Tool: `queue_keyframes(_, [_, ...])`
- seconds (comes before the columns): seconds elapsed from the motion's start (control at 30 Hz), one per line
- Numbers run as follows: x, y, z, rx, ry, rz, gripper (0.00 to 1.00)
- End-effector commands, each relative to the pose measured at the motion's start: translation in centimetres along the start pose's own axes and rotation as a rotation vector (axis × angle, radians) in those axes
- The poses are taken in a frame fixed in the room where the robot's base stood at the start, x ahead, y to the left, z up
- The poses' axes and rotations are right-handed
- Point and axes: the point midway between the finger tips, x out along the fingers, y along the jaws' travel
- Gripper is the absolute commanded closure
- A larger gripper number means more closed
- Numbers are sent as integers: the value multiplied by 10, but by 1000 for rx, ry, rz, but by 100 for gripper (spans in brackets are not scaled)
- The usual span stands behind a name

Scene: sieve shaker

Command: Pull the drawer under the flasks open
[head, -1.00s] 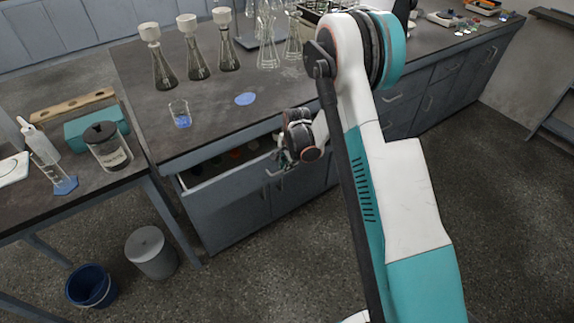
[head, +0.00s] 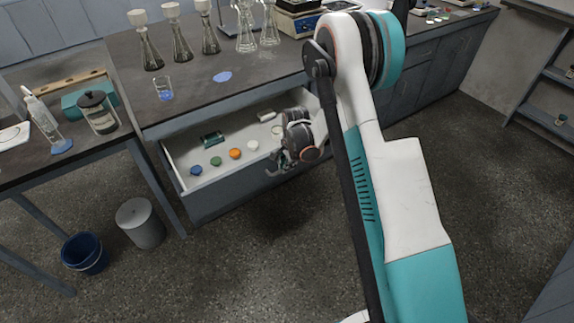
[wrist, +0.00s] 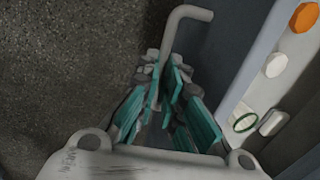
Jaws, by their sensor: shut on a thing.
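The drawer (head: 225,193) under the flasks (head: 181,48) stands well open, its pale inside in view. Its bar handle (wrist: 186,13) shows at the top of the wrist view. My gripper (head: 287,163) is at the drawer's front, and in the wrist view its teal-padded fingers (wrist: 163,72) are shut on the handle. My gripper hides most of the handle in the head view. My arm covers the right end of the drawer.
The drawer holds blue, green, orange (head: 235,153) and white caps and a dark green item (head: 211,138). A beaker (head: 163,88) stands on the bench above. A grey bin (head: 140,223) and a blue bucket (head: 85,253) stand left. Floor before the drawer is clear.

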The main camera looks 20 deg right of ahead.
Motion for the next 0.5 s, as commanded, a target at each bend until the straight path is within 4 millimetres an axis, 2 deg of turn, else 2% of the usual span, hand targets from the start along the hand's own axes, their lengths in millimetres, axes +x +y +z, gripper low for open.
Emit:
queue_keyframes(0.27, [0, 0, 0, 0, 0, 0, 100])
queue_keyframes(0.3, [0, 0, 0, 0, 0, 0, 88])
queue_keyframes(0.37, [0, 0, 0, 0, 0, 0, 74])
queue_keyframes(0.4, [0, 0, 0, 0, 0, 0, 71])
queue_keyframes(0.5, [0, 0, 0, 0, 0, 0, 71])
